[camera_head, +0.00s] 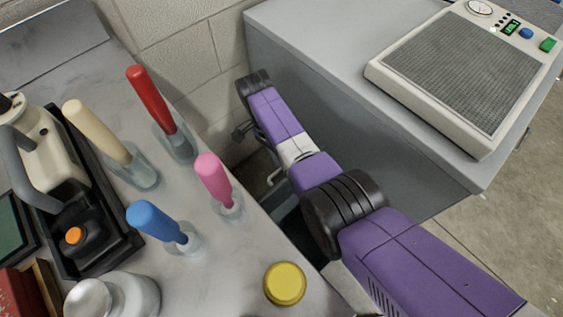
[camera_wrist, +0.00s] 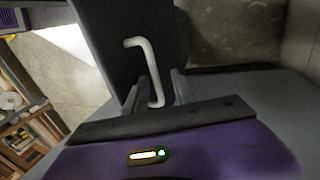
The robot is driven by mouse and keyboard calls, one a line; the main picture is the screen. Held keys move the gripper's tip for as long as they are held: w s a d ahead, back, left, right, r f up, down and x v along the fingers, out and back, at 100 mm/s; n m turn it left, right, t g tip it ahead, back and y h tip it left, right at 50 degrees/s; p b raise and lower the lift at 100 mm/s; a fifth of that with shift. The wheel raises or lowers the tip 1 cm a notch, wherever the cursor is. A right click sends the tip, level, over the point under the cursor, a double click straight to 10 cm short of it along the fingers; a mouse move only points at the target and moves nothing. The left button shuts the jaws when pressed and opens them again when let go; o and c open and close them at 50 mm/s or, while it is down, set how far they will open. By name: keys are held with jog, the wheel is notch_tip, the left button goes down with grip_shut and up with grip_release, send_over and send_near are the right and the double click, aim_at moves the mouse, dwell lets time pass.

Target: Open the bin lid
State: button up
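The bin (camera_head: 290,212) stands low in the gap between the counter and the grey cabinet, mostly hidden behind my arm. Its pale bent handle (camera_head: 273,178) just shows beside my arm. In the wrist view, the handle (camera_wrist: 146,62) rises in front of a dark grey panel (camera_wrist: 105,35), which looks like the bin lid. My gripper (camera_wrist: 156,84) is open, with a grey finger on each side of the handle's lower part. Gaps show between the fingers and the handle; whether either touches it I cannot tell. In the head view my fingers are hidden.
The counter (camera_head: 95,50) on the left holds several coloured-handled tools in clear holders, a black tray (camera_head: 125,245) and a yellow-lidded jar (camera_head: 285,283). The grey cabinet (camera_head: 300,70) on the right bears a device with a mesh top (camera_head: 465,75). The gap around my arm is narrow.

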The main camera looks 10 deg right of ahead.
jog(key=p+v, duration=0.1)
jog(key=v, duration=0.6)
jog(key=shift+r, duration=0.35)
jog(key=shift+w+a, duration=0.1)
